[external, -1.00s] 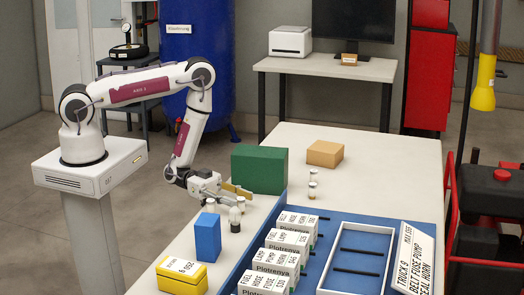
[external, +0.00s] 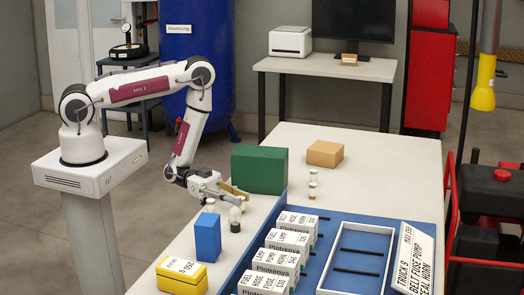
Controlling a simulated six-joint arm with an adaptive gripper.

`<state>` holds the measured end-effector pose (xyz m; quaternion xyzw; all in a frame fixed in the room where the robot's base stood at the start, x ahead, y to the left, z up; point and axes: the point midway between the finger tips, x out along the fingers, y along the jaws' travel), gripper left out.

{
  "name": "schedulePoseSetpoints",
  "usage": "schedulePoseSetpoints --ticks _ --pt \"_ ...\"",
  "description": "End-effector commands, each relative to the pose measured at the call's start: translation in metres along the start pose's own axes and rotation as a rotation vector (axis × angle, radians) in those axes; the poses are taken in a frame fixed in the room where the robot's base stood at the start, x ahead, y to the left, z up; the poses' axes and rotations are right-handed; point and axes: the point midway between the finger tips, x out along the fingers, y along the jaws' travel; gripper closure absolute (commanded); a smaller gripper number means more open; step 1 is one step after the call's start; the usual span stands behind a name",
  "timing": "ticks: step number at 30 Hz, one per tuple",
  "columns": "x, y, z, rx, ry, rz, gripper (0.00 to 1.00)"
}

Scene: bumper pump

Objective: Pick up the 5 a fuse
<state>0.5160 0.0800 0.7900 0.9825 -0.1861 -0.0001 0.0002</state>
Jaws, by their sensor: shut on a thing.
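My gripper (external: 237,194) is low over the near left part of the white table, in front of a green box. It is shut on a small pale cylinder, mostly hidden by the fingers; its label cannot be read, so I cannot tell its rating. Another small cylinder with a pale top (external: 235,218) stands upright just below the gripper in the picture.
The green box (external: 260,168) is close behind my gripper. A blue block (external: 207,238) and a yellow labelled box (external: 181,276) stand in front. Labelled white boxes (external: 283,247) and a white open tray (external: 358,257) sit on a blue surface.

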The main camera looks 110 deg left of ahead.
Motion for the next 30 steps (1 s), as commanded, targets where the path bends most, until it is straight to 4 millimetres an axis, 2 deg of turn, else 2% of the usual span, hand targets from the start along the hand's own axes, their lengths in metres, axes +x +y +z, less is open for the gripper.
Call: schedulePoseSetpoints --ticks 8,24,30 --pt "0.0 0.0 -0.018 0.001 0.001 0.0 0.98" --pt "0.0 0.0 -0.076 0.003 0.002 -0.001 0.98" --pt "0.0 0.0 -0.089 0.001 0.001 -0.001 0.98"
